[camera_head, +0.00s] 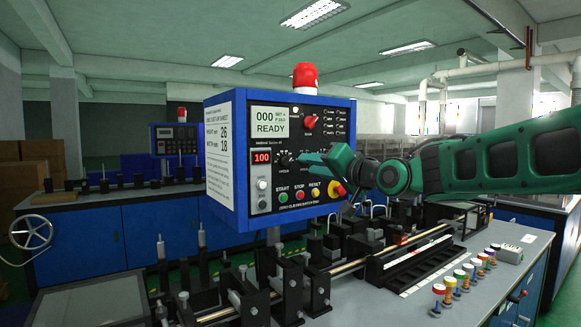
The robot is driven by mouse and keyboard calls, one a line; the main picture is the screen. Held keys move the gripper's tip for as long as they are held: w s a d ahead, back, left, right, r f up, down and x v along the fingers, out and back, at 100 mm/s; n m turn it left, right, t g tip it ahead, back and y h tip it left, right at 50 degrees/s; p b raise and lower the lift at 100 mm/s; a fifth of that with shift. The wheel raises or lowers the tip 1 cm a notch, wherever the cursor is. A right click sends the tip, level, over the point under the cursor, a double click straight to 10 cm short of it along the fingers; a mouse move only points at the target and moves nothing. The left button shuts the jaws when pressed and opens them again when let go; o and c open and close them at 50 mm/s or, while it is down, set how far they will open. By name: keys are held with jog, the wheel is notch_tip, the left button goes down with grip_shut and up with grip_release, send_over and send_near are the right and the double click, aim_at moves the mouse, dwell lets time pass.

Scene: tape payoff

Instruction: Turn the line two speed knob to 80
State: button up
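A blue control box (228,205) faces me at the centre. A red lit display (261,157) on its panel reads 100. Just right of it is a small black knob (281,158) with a small label under it that seems to read speed. I cannot tell which line it belongs to. My green gripper (303,158) reaches in from the right, its tip in front of the panel beside this knob. The tip covers part of the panel there. I cannot tell whether it touches a knob, or whether its fingers are open or shut.
A red knob (310,122) sits higher on the panel. Green, red and yellow buttons (299,196) and a larger red stop button (336,188) lie just below my gripper. A white printed sheet (219,150) is on the box's side. Several coloured-top pegs (460,274) stand on the bench.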

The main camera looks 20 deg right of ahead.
aim_at(289, 162)
jog(key=x, duration=0.9)
jog(key=shift+w+f, duration=0.1)
jog(key=shift+w, duration=0.15)
jog(key=shift+c, duration=0.7)
grip_shut()
